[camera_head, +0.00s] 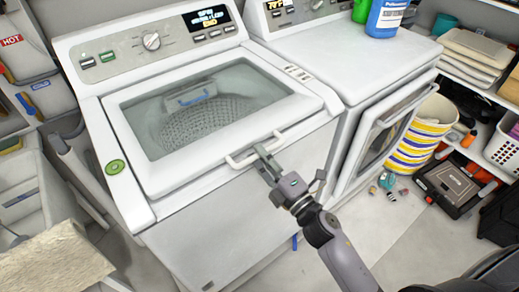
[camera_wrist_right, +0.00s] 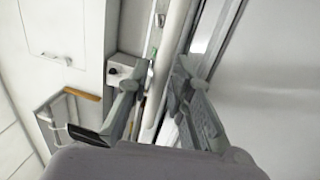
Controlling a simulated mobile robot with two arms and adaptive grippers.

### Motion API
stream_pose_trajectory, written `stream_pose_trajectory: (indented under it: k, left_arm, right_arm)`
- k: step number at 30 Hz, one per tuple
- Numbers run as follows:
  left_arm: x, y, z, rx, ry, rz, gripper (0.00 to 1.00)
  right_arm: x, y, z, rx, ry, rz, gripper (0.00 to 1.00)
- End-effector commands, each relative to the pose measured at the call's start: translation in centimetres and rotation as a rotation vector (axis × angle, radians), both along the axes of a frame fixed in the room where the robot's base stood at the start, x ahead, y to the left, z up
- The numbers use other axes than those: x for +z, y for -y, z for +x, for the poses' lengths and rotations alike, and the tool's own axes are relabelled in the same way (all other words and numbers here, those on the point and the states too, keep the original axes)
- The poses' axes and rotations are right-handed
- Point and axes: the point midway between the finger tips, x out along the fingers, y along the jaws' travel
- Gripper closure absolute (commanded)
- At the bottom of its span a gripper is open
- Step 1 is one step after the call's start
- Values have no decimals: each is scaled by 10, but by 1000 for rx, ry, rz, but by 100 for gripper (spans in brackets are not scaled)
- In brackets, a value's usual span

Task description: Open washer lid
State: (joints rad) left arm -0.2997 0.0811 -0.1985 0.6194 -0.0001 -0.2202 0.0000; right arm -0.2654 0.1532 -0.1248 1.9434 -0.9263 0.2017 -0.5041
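The washer (camera_head: 215,215) is white, with a top lid (camera_head: 125,125) that has a white frame and a large glass window. The lid lies down over the drum, which shows through the glass. A white bar handle (camera_head: 236,162) sits at the lid's front edge. My right gripper (camera_head: 262,150) reaches it from the front right. In the right wrist view, its two grey fingers (camera_wrist_right: 163,72) lie close on either side of the handle bar (camera_wrist_right: 168,50) and look closed on it. The exact contact is partly hidden. My left gripper cannot be made out.
A second white machine (camera_head: 345,60) stands to the right, with a green and a blue bottle (camera_head: 388,16) on top. A striped basket (camera_head: 420,130) and a black toolbox (camera_head: 448,188) are on the floor. Shelves (camera_head: 490,85) line the right.

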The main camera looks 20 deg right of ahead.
Motion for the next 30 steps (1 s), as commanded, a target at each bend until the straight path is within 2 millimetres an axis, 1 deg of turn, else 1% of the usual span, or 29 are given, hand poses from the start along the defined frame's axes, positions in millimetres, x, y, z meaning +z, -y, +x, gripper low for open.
stream_pose_trajectory:
  k: [3,11,14,21,30]
  left_arm:
    - [2,0,0,0,-1,0,100]
    - [2,0,0,0,-1,0,100]
    - [2,0,-1,0,-1,0,100]
    - [2,0,0,-1,-1,-1,100]
    - [2,1,0,-2,0,-2,100]
  right_arm:
    - [2,-2,6,0,0,0,79]
    - [1,-3,8,0,-1,0,79]
    - [1,-3,8,0,0,0,84]
    - [1,-3,7,0,-1,0,100]
    - [1,-3,7,0,-1,0,100]
